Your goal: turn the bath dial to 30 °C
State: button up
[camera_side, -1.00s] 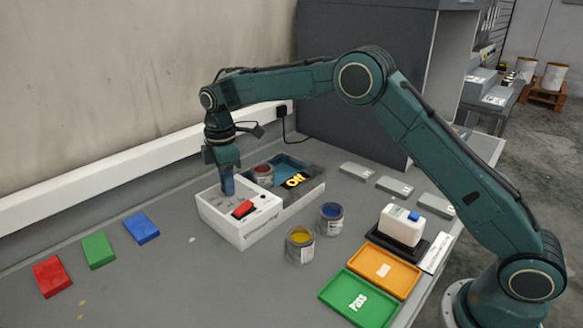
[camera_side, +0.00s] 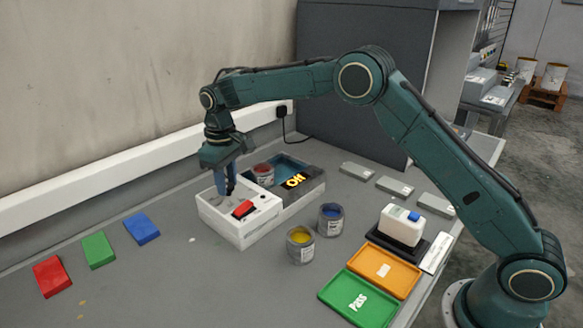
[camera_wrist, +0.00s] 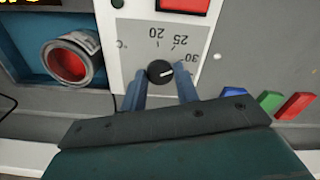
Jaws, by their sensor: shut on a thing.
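The bath dial (camera_wrist: 160,72) is a round black knob with a white pointer mark on a pale panel (camera_wrist: 128,35) printed 20, 25, 30 and °C. In the wrist view the mark points right and slightly up, roughly toward the 30. My gripper (camera_wrist: 162,82) has its blue fingers on either side of the dial and is shut on it. In the side view my gripper (camera_side: 227,190) reaches down onto the top of the white control box (camera_side: 243,234), and its fingers hide the dial there. The water bath (camera_side: 312,190) adjoins the box.
A red rocker switch (camera_side: 243,208) sits close to the dial. Yellow (camera_side: 300,245) and blue (camera_side: 331,219) cans stand in front. The bench at front left is mostly clear.

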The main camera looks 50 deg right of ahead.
aim_at(228, 185)
jog(key=shift+m, duration=0.7)
jog(key=o, duration=1)
jog(key=shift+c, duration=0.2)
jog(key=shift+r, duration=0.1)
notch_tip(228, 185, up, 14)
dwell(0.4)
